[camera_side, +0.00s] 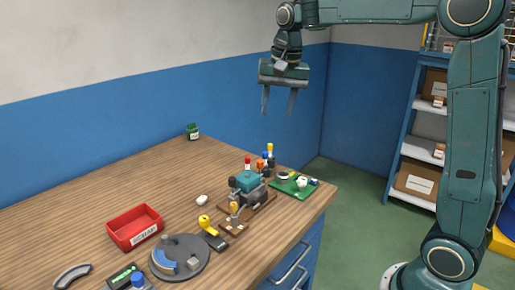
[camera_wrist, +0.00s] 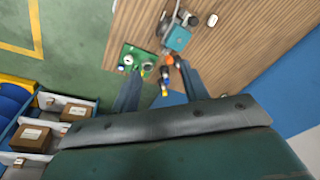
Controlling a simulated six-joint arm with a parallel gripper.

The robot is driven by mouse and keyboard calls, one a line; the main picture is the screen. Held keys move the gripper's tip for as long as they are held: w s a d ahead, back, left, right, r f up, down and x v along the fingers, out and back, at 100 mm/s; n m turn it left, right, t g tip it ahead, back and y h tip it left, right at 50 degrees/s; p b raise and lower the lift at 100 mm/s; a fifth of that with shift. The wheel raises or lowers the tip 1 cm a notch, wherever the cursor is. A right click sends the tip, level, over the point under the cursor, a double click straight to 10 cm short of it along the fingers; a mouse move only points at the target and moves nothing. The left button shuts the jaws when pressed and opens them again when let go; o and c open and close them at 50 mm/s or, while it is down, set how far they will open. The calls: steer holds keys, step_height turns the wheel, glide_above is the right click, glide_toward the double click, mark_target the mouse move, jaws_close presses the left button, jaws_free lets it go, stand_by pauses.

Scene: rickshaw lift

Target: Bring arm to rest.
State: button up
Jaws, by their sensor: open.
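My gripper (camera_side: 280,98) is open and empty. In the side view it hangs high above the far end of the workbench, fingers pointing down, well clear of everything on the bench. In the wrist view its two fingers (camera_wrist: 158,88) are spread apart, with the bench corner and floor far below. My arm reaches in from the right, raised and bent.
The wooden bench (camera_side: 100,195) holds a red bin (camera_side: 134,227), a grey round plate (camera_side: 190,262), a teal device (camera_side: 247,183), a green board (camera_side: 296,186) and a green jar (camera_side: 192,131). Shelves with boxes (camera_side: 416,180) stand at the right. Air around my gripper is free.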

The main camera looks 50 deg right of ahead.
steer(key=s+a+f+n+t, duration=0.1)
steer(key=s+a+n, duration=0.1)
steer(key=s, duration=0.6)
steer(key=s+a+f+n+t, duration=0.1)
steer(key=s+a+f+n, duration=0.1)
steer(key=s, duration=0.6)
steer(key=s+a+f+n+t, duration=0.1)
steer(key=s+a+f+n, duration=0.1)
steer(key=s+n, duration=0.3)
steer(key=s+a, duration=0.1)
steer(key=s, duration=0.2)
steer(key=shift+s+a+f+n+t, duration=0.2)
steer(key=shift+s+n+t, duration=0.1)
steer(key=shift+n, duration=0.1)
steer(key=shift+w+r, duration=0.1)
steer(key=shift+w, duration=0.1)
steer(key=shift+c, duration=0.5)
